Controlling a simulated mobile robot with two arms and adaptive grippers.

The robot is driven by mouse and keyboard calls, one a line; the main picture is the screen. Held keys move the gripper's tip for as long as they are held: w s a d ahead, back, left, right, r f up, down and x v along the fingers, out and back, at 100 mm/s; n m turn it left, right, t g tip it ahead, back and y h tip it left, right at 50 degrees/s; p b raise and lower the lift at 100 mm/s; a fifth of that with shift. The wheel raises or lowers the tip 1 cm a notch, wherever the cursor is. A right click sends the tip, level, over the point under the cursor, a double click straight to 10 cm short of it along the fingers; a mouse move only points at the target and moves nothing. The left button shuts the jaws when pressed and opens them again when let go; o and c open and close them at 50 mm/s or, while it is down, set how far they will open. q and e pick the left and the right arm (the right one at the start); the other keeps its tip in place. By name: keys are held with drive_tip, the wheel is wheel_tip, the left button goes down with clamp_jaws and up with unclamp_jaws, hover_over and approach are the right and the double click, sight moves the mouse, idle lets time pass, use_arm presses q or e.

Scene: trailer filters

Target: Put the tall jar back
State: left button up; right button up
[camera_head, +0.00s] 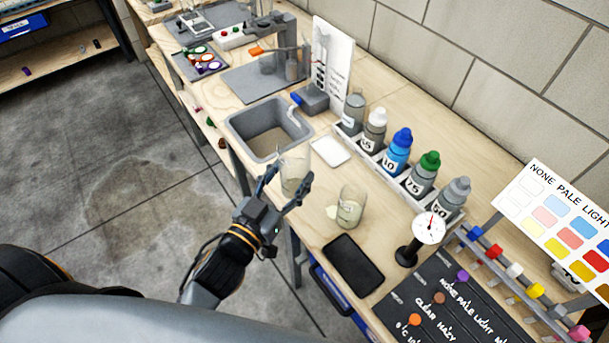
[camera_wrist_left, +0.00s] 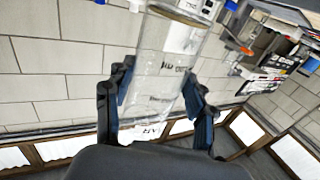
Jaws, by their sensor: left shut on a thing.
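My left gripper (camera_head: 288,190) is shut on a tall clear glass jar (camera_head: 294,168), near the front edge of the bench beside the grey sink. In the left wrist view the jar (camera_wrist_left: 163,68) stands between the two fingers (camera_wrist_left: 155,105), see-through, with small dark print on it. I cannot tell whether the jar's base touches the bench. A second, shorter glass jar (camera_head: 350,208) with pale contents stands on the bench to the right. My right gripper is not in view.
A grey sink (camera_head: 240,118) lies behind the held jar, with a white pad (camera_head: 331,151) to its right. Several numbered bottles (camera_head: 397,152) stand in a rack at the back.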

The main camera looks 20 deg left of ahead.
use_arm(q)
drive_tip(key=w+f, duration=0.2)
drive_tip(key=f, duration=0.1)
drive_tip(key=w+f, duration=0.5)
drive_tip(key=f, duration=0.1)
drive_tip(key=shift+w+d+f, duration=0.15)
drive_tip(key=shift+w+f, duration=0.2)
drive_tip(key=shift+w, duration=0.05)
drive_tip(key=shift+f, duration=0.25)
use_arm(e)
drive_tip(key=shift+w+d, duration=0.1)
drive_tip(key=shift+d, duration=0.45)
use_arm(q)
drive_tip(key=shift+f, duration=0.15)
drive_tip(key=o, duration=1.6)
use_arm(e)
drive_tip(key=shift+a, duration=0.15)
